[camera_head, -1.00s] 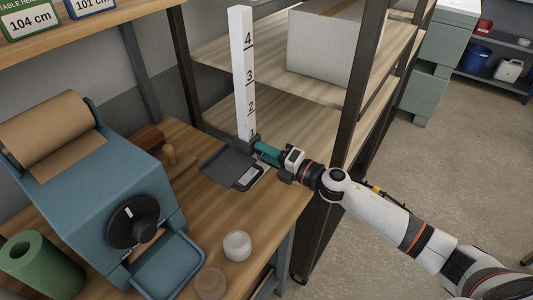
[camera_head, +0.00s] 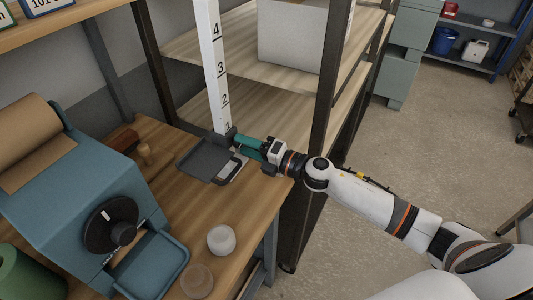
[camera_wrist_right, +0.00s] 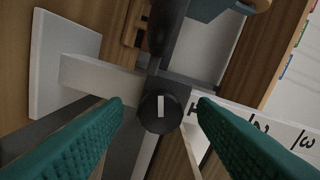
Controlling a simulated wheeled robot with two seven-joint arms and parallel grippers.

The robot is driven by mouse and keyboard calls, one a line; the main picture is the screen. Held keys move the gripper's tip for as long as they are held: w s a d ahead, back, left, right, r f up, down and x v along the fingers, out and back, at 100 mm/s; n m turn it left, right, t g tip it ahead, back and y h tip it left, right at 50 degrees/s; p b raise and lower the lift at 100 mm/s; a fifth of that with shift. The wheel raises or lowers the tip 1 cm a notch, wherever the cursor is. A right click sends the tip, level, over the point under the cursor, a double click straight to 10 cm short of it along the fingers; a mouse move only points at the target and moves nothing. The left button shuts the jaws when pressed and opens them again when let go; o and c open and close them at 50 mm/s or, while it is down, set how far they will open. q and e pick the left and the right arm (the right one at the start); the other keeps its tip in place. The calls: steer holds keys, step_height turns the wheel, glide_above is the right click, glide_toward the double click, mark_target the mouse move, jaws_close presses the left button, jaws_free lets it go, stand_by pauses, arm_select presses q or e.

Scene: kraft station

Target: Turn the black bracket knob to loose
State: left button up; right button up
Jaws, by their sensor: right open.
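The black bracket knob (camera_wrist_right: 160,110) shows in the right wrist view as a round knob with a pale line across its face. The line stands nearly upright in that picture. The knob sits on a dark bracket by the white numbered post (camera_head: 212,70). My right gripper (camera_head: 240,141) is at the foot of the post. In the right wrist view its two green fingers (camera_wrist_right: 160,108) are open, one on each side of the knob, with a visible gap on both sides. In the head view the gripper hides the knob. My left gripper is not in view.
A dark grey tray (camera_head: 207,160) lies on the wooden bench beside the post. A shelf upright (camera_head: 325,100) is close to my right arm.

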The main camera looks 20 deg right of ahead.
steer(key=b+v, duration=0.3)
steer(key=v, duration=0.7)
steer(key=shift+s+d+b, duration=0.3)
steer(key=shift+b, duration=0.1)
